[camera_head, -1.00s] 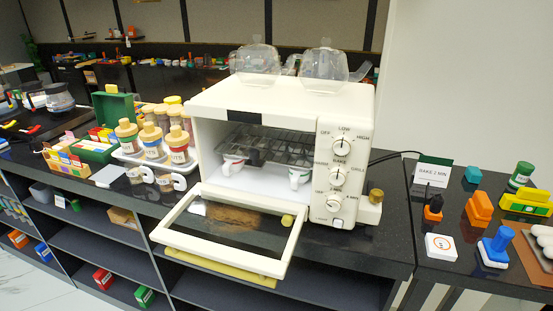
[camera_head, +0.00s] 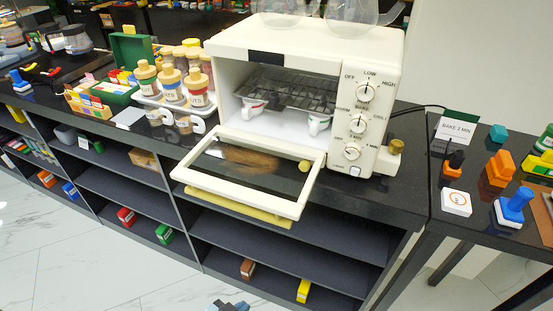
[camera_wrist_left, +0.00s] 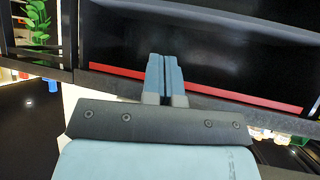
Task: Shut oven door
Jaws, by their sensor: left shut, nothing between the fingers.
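The white toaster oven (camera_head: 228,60) stands on the dark counter. Its glass door (camera_head: 309,189) is open, hanging down and out past the counter's front edge, with a yellow bar along its lower edge. Inside, two white cups (camera_head: 318,123) sit below a wire rack (camera_head: 290,90). My left gripper (camera_head: 230,305) just shows at the bottom edge of the head view, below and apart from the door. In the left wrist view my left gripper (camera_wrist_left: 164,75) has its blue fingers together, with nothing between them. My right gripper is not in view.
Spice jars (camera_head: 171,84) and a box of colored packets (camera_head: 87,101) stand left of the oven. Right of it are a "BAKE 2 MIN" card (camera_head: 457,129) and colored blocks. Shelves (camera_head: 300,255) below hold small boxes. The floor in front is clear.

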